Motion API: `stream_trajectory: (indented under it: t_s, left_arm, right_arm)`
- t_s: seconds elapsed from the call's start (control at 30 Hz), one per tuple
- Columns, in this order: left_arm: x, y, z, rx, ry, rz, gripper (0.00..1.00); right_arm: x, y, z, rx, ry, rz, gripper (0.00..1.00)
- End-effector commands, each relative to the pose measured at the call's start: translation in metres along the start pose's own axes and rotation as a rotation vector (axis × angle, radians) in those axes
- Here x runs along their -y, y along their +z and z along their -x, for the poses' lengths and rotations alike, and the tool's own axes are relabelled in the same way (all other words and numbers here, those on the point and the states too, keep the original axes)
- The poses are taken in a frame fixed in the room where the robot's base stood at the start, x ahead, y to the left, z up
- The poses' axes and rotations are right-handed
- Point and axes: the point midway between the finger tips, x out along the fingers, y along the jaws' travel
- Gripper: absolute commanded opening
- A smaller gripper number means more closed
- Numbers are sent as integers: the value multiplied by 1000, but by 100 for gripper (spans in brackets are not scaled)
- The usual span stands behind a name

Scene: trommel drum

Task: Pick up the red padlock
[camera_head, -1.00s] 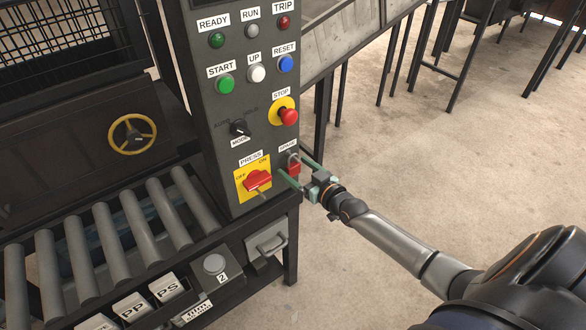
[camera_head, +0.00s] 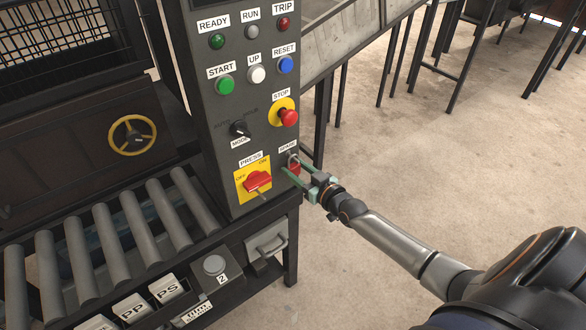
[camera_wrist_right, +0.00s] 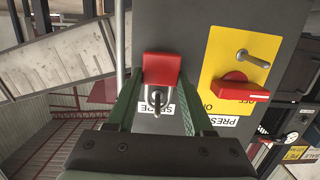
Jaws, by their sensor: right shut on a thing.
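The red padlock (camera_head: 294,169) hangs at the lower right of the grey control panel, just below the SPARE label. In the right wrist view the padlock (camera_wrist_right: 162,70) sits between the two green fingers, its metal shackle pointing toward the bottom of that picture. My right gripper (camera_head: 296,172) reaches in from the right and is shut on the padlock's sides. It also shows in the right wrist view (camera_wrist_right: 161,85). The padlock is still at the panel; whether its shackle is hooked on something is unclear. My left gripper is not in view.
The red PRESS switch (camera_head: 257,181) on its yellow plate is close left of the padlock. The STOP button (camera_head: 289,117) is above. A roller conveyor (camera_head: 107,240) lies to the left. Open floor is to the right.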

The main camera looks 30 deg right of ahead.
Motion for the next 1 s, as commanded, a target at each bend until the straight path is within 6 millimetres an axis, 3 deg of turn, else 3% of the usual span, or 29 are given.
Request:
stream_trajectory:
  t_s: [0.4, 0.63, 1.0]
  left_arm:
    - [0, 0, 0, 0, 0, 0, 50]
    - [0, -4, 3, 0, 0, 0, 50]
    - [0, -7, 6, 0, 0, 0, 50]
  right_arm:
    - [0, -2, 0, -2, 0, 0, 0]
    - [0, -19, 3, -3, 1, -1, 0]
    - [0, -5, 64, 3, 0, 1, 0]
